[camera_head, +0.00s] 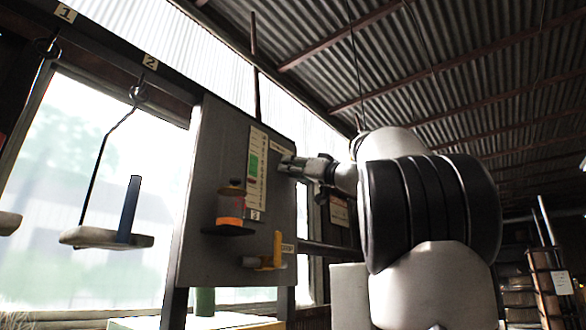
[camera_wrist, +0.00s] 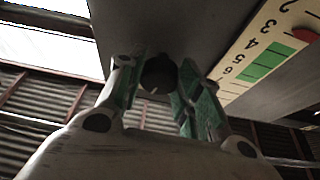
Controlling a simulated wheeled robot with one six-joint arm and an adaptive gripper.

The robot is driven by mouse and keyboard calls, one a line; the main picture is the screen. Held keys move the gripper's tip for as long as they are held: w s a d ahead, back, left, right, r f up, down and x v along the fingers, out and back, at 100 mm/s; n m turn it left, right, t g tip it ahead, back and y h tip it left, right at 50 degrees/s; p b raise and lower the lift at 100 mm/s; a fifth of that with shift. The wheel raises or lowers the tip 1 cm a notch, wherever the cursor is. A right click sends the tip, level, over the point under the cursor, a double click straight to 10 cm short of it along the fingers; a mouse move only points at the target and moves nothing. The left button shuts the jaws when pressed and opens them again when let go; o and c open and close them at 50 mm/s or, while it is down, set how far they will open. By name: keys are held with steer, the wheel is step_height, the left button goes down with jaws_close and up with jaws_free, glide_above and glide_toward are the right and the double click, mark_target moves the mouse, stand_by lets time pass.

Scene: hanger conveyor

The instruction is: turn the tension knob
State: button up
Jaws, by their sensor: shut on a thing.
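The tension knob (camera_wrist: 158,75) is a dark round knob on the grey panel, seen in the wrist view between my gripper's two fingers. My gripper (camera_wrist: 160,88) is shut on it, one finger on each side. In the head view my gripper (camera_head: 284,165) reaches the panel (camera_head: 205,160) at its upper right, and the knob is hidden behind the fingers there. A pale scale strip (camera_head: 257,170) with numbers, a green band and a red mark is beside the gripper; it also shows in the wrist view (camera_wrist: 262,60).
A yellow handle (camera_head: 277,248) sticks out lower right. A hanging tray (camera_head: 105,238) with a blue upright piece (camera_head: 129,208) is at the left. My arm fills the right side.

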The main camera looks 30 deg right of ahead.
steer(key=shift+m, duration=0.4)
steer(key=shift+a+r+m+h, duration=0.1)
steer(key=shift+m+h, duration=0.9)
steer(key=shift+m, duration=0.9)
steer(key=shift+a+f+m+h, duration=0.1)
steer(key=shift+m+h, duration=0.9)
steer(key=shift+m, duration=0.9)
steer(key=shift+a+r+m+h, duration=0.1)
steer(key=shift+m+h, duration=0.9)
steer(key=shift+m, duration=0.9)
steer(key=shift+g, duration=0.3)
steer(key=o, duration=1)
steer(key=shift+s, duration=0.1)
